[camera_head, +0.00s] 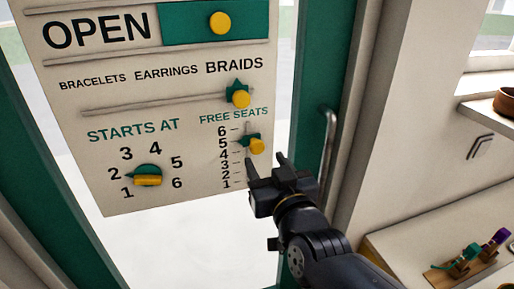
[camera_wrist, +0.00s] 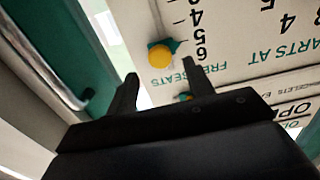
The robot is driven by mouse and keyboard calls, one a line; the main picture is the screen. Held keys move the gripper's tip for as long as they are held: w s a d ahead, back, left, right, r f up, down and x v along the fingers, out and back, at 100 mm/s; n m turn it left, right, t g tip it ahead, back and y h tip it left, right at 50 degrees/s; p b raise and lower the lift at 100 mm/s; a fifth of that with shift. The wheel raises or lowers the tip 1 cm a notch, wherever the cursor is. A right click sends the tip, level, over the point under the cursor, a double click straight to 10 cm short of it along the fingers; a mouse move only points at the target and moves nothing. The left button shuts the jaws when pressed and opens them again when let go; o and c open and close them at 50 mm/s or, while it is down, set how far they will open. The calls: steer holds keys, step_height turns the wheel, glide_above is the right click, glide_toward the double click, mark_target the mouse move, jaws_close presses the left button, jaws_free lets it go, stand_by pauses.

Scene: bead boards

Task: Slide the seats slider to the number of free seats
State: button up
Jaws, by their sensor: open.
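The seats slider (camera_head: 256,146) has a round yellow knob and a green pointer on the upright FREE SEATS scale, numbered 1 to 6. Its pointer is near the 5, at the upper part of the scale. The knob also shows in the wrist view (camera_wrist: 160,55), where the numbers are upside down. My gripper (camera_head: 266,165) is open and empty, in front of the sign just below the knob. In the wrist view its two fingers (camera_wrist: 159,70) point toward the sign, with the knob beyond and between them. I cannot tell whether a finger touches it.
The sign (camera_head: 110,205) hangs on a green-framed glass door. It also has an OPEN slider (camera_head: 220,23), a slider at BRAIDS (camera_head: 240,98) and a STARTS AT dial (camera_head: 148,177). A metal door handle (camera_head: 328,150) stands right of my gripper. A wooden peg board (camera_head: 440,277) lies lower right.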

mark_target(258, 149)
steer(key=shift+x, duration=3.35)
steer(key=shift+c, duration=0.3)
